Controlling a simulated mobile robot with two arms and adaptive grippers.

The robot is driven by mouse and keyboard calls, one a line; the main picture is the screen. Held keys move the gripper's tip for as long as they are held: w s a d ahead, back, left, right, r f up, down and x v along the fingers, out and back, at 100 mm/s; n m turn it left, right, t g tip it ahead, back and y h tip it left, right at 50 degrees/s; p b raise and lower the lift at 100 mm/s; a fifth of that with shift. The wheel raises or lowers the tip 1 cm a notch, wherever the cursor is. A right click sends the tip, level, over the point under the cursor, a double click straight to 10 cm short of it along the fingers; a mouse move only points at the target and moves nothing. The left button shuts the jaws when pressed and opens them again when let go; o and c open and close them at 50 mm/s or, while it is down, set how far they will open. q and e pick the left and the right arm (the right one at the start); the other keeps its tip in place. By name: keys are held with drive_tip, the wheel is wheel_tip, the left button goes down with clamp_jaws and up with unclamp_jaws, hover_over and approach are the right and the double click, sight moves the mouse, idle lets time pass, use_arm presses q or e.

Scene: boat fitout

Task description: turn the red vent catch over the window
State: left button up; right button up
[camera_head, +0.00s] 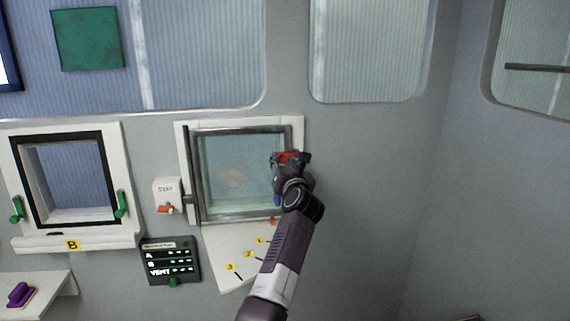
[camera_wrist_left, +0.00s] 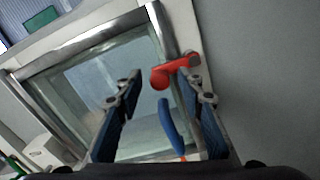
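The red vent catch (camera_wrist_left: 164,75) is on the right side of the window frame, with its rounded end pointing left over the glass in the left wrist view. In the head view only a bit of its red (camera_head: 289,155) shows behind my left gripper (camera_head: 291,164). The window (camera_head: 235,172) has a grey metal frame and looks closed. My left gripper is open, its two blue fingers spread on either side of the catch's rounded end; the right finger is very near the catch, and I cannot tell if they touch. My right gripper is not in view.
A blue handle (camera_wrist_left: 171,128) sits below the catch, between my fingers in the wrist view. A white box with a red switch (camera_head: 167,195) is left of the window. A numbered white plate (camera_head: 232,247) and a dark label panel (camera_head: 171,260) are below. The wall at right is clear.

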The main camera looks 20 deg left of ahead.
use_arm(q)
drive_tip(key=shift+s+d+f, duration=0.1)
drive_tip(key=shift+s+d, duration=0.2)
drive_tip(key=shift+s, duration=0.05)
drive_tip(key=v, duration=1.1)
